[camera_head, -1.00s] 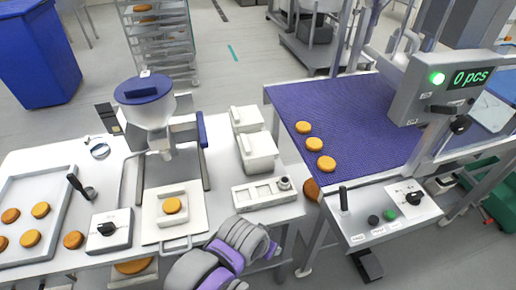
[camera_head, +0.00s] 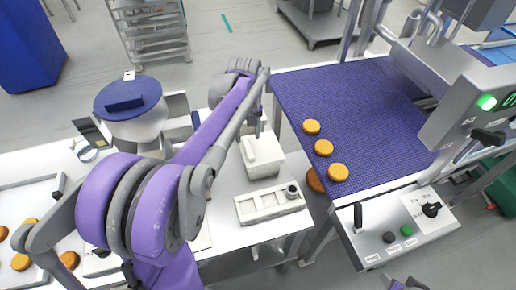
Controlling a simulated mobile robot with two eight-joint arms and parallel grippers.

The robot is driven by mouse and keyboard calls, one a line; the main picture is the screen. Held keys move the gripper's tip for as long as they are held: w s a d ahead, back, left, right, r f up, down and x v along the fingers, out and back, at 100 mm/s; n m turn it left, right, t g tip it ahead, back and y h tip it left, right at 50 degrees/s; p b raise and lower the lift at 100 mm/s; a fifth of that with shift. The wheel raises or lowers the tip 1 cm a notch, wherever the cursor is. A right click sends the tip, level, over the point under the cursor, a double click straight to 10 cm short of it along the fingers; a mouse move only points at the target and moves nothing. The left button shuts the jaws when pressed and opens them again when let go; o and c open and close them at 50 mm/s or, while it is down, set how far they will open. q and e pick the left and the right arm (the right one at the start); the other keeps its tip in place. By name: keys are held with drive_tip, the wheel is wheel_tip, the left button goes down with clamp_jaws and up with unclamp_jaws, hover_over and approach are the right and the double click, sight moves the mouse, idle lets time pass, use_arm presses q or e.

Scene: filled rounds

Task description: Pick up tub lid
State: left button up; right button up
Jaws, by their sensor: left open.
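A white tub (camera_head: 266,168) stands on the table right of the filling machine, with a white lid (camera_head: 262,147) on top of it. In the earlier picture two such lidded tubs stand one behind the other; the rear one is now mostly hidden by my left arm and gripper. My left gripper (camera_head: 259,126) points down beside the back edge of the visible lid, over the rear tub's place. It is open, its fingertips small and partly hidden, and contact cannot be told. My right gripper is not in view; only a small purple and grey piece shows at the bottom edge.
A white tray with slots (camera_head: 270,204) lies in front of the tub. The blue-lidded hopper (camera_head: 130,105) stands left, partly behind my arm.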

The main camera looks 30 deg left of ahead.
sight(249, 149)
use_arm(q)
drive_tip(key=shift+f, duration=0.85)
wheel_tip(249, 149, down, 5)
drive_tip(key=shift+w+f, duration=0.15)
clamp_jaws()
